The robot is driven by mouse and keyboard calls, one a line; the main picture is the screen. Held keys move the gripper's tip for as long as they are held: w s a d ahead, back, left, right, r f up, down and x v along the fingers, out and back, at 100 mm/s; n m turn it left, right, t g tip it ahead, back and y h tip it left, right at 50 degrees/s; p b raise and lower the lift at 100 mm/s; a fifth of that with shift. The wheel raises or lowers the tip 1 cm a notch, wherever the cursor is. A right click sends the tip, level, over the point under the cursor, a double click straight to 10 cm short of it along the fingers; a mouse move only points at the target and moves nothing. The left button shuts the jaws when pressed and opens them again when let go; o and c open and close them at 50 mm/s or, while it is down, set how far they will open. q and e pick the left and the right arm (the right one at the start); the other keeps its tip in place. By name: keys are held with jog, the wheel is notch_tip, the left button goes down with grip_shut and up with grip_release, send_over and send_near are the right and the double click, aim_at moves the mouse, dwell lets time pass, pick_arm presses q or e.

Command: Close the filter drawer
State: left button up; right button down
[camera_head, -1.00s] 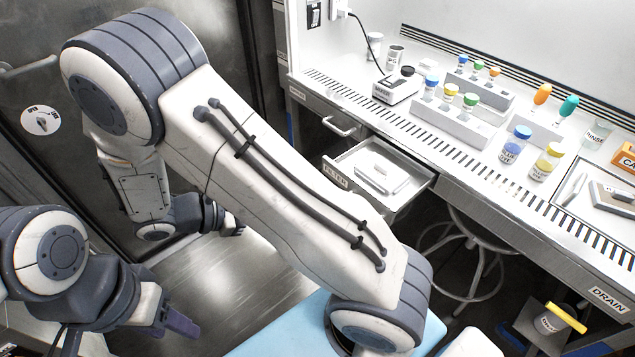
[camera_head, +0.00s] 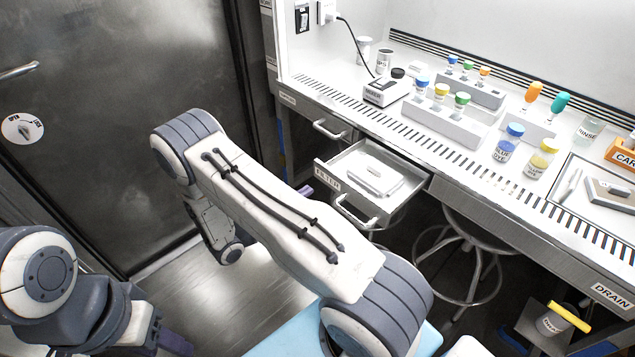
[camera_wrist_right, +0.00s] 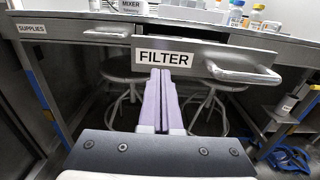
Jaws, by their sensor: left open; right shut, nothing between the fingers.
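The filter drawer (camera_head: 328,178) stands pulled out of the bench front in the head view, with a flat white item lying inside. Its front carries a FILTER label and a bar handle (camera_head: 357,212). In the right wrist view the drawer front (camera_wrist_right: 200,50) is straight ahead, with the handle to the right. My right gripper (camera_wrist_right: 160,73) is shut and empty, its tips just below the label; whether they touch the front I cannot tell. In the head view it is mostly hidden behind my arm. My left gripper (camera_head: 175,343) is low at the left, away from the drawer, and open.
A closed supplies drawer (camera_head: 332,130) is left of the open one. A stool (camera_head: 465,265) stands under the bench. Bottles, racks and a mixer (camera_head: 386,92) stand on the bench top. A dark metal door (camera_head: 120,120) is at the left.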

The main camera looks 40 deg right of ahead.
aim_at(326, 178)
jog(key=d, duration=0.5)
jog(key=shift+w+d, duration=0.15)
jog(key=shift+w, duration=0.05)
pick_arm(q)
jog(key=shift+r, duration=0.25)
